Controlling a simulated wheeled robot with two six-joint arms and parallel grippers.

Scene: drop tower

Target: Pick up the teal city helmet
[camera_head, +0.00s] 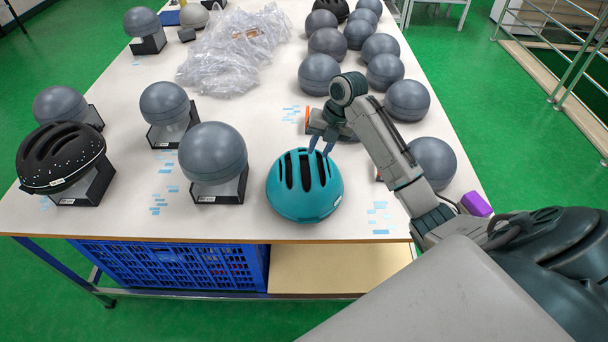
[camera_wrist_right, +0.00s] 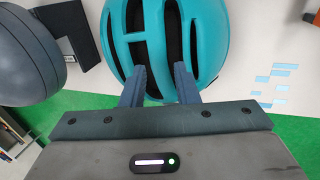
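The teal city helmet (camera_head: 304,188) sits dome up on the white table near its front edge, with dark vent slots along its top. It also fills the upper middle of the right wrist view (camera_wrist_right: 207,38). My right gripper (camera_head: 321,146) is at the helmet's far upper side, pointing down. In the right wrist view, its two fingers (camera_wrist_right: 160,78) are apart with their tips over the helmet's vents and ribs. I cannot tell whether the tips touch the shell. My left gripper is not in view.
A grey headform (camera_head: 212,152) on a black block stands left of the helmet. A black speckled helmet (camera_head: 61,158) sits on another block at the far left. Several grey balls (camera_head: 320,74) lie behind, near clear plastic wrap (camera_head: 232,52). A blue crate (camera_head: 170,265) is below the table.

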